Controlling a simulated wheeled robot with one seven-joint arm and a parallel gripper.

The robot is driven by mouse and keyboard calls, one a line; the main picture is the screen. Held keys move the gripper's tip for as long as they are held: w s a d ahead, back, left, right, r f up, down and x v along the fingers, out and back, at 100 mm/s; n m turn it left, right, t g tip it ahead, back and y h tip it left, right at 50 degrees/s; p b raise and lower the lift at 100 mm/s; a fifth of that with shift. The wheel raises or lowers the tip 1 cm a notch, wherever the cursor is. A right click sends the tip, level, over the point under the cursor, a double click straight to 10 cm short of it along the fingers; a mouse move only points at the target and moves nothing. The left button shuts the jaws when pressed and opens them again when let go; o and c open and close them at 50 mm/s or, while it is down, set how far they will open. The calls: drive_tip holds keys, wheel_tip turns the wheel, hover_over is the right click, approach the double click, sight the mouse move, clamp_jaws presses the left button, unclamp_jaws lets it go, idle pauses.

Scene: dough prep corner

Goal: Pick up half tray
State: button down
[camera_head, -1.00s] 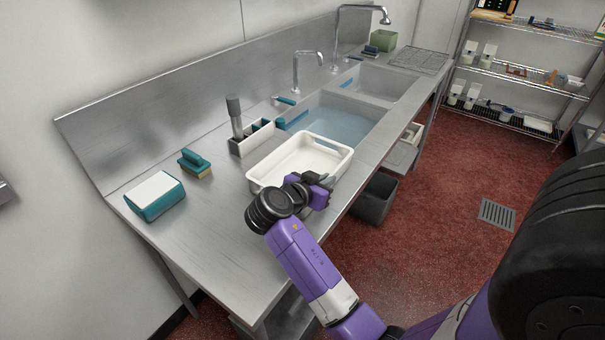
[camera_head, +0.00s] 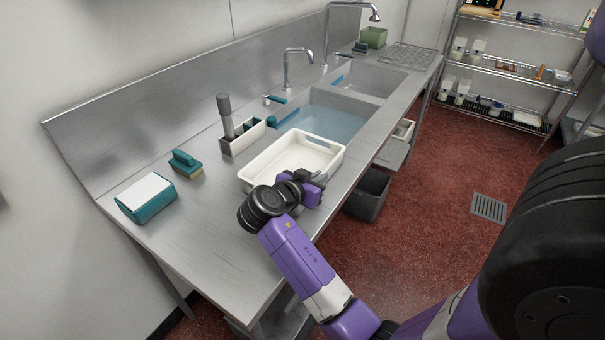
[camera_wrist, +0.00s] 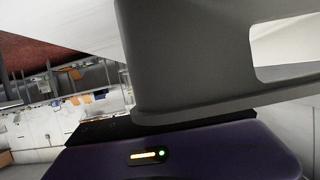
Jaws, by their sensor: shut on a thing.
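The half tray is a white, shallow, rectangular tray (camera_head: 262,181) with a handle slot in its far end. In the head view it is at the counter in front of the sink basins and looks empty. My gripper (camera_head: 318,184) is at its near right corner side, shut on the tray's rim. My wrist hides the near end of the tray, and the grip itself is partly hidden. I cannot tell whether the tray touches the counter. In the wrist view a large grey shape with an opening fills much of the picture, too close to identify.
A caddy (camera_head: 243,140) with a grey-handled tool stands behind the tray. A teal brush (camera_head: 186,164) and a teal box with a white top (camera_head: 147,198) are to the left. A water-filled basin (camera_head: 325,122) lies beyond. A dark bin (camera_head: 367,195) stands below the counter's right edge.

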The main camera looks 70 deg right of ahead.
drive_tip(key=shift+r, duration=0.1)
wheel_tip(320, 180, up, 20)
drive_tip(key=shift+b, duration=0.45)
drive_tip(key=shift+r+p, duration=2.1)
drive_tip(key=shift+r, duration=0.35)
